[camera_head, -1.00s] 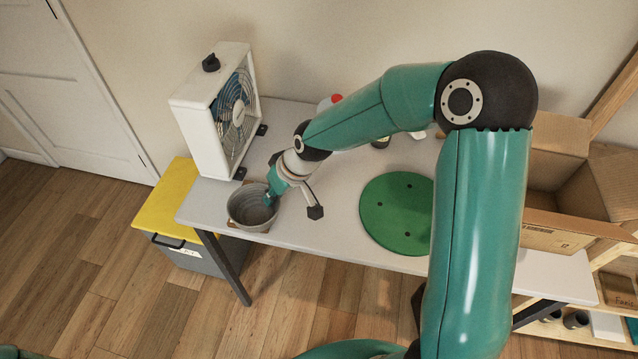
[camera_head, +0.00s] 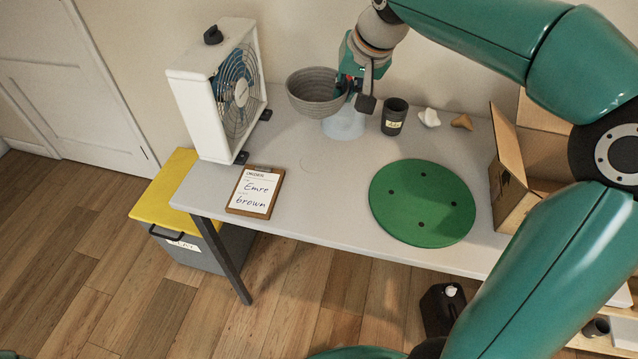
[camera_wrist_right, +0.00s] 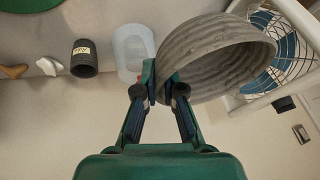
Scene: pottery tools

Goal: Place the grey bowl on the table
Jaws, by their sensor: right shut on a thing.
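The grey bowl (camera_head: 313,95) is ribbed and hangs in the air above the back of the table, slightly tilted. My right gripper (camera_head: 352,88) is shut on its right rim. In the right wrist view the bowl (camera_wrist_right: 215,60) sits to the right of the fingertips (camera_wrist_right: 163,88), with its wall between them. The grey-white table (camera_head: 300,205) lies below. My left gripper is not in view.
A white fan (camera_head: 205,120) stands left; a clipboard (camera_head: 256,190) lies at the front left. A green disc (camera_head: 422,203) is to the right. Behind are a pale translucent container (camera_head: 344,124), dark cup (camera_head: 394,117) and white lump (camera_head: 429,117). A cardboard box (camera_head: 510,180) stands right.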

